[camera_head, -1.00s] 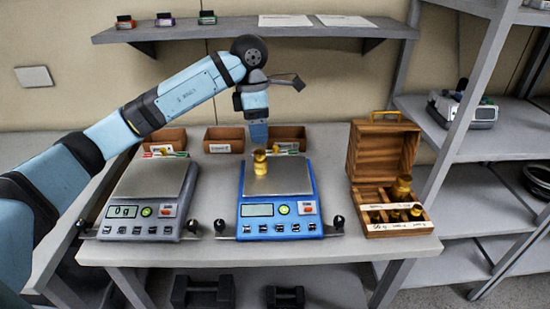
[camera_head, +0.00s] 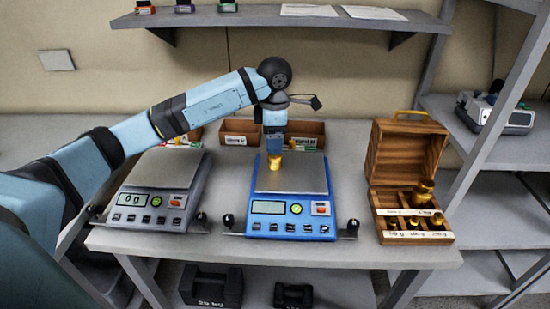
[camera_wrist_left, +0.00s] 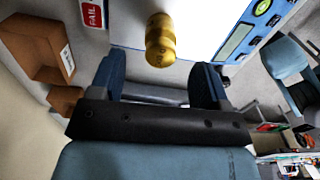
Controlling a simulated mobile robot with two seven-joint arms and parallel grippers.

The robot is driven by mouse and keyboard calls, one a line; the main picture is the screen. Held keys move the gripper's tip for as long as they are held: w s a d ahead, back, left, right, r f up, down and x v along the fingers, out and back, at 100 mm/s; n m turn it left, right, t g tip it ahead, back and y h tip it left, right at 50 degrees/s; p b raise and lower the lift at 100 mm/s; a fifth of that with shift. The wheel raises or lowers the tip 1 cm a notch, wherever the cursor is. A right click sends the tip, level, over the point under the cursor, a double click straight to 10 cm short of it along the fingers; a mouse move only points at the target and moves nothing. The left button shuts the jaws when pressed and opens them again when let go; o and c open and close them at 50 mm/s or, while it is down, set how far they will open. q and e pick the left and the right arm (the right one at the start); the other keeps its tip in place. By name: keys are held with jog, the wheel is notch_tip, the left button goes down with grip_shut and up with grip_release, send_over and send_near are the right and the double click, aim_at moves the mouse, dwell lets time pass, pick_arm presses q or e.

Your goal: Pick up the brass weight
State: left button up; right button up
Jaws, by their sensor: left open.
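The brass weight (camera_head: 275,164) stands on the pan of the blue scale (camera_head: 291,208), near the pan's back left. My left gripper (camera_head: 274,151) points down just above and behind it, and partly hides its top in the head view. In the left wrist view the brass weight (camera_wrist_left: 160,42) lies ahead of the open space between the two blue fingers of my left gripper (camera_wrist_left: 158,72). The fingers are open with nothing between them. My right gripper is not seen.
A grey scale (camera_head: 154,199) reading 0 g stands to the left. An open wooden box (camera_head: 405,160) with several brass weights stands to the right. Small brown bins (camera_head: 239,131) line the back of the table. A shelf (camera_head: 290,20) hangs above.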

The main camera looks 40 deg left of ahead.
aim_at(275, 157)
pick_arm(q)
notch_tip(275, 157, down, 4)
jog(key=shift+d+f, duration=0.1)
jog(key=shift+f, duration=0.05)
grip_shut()
dwell(0.3)
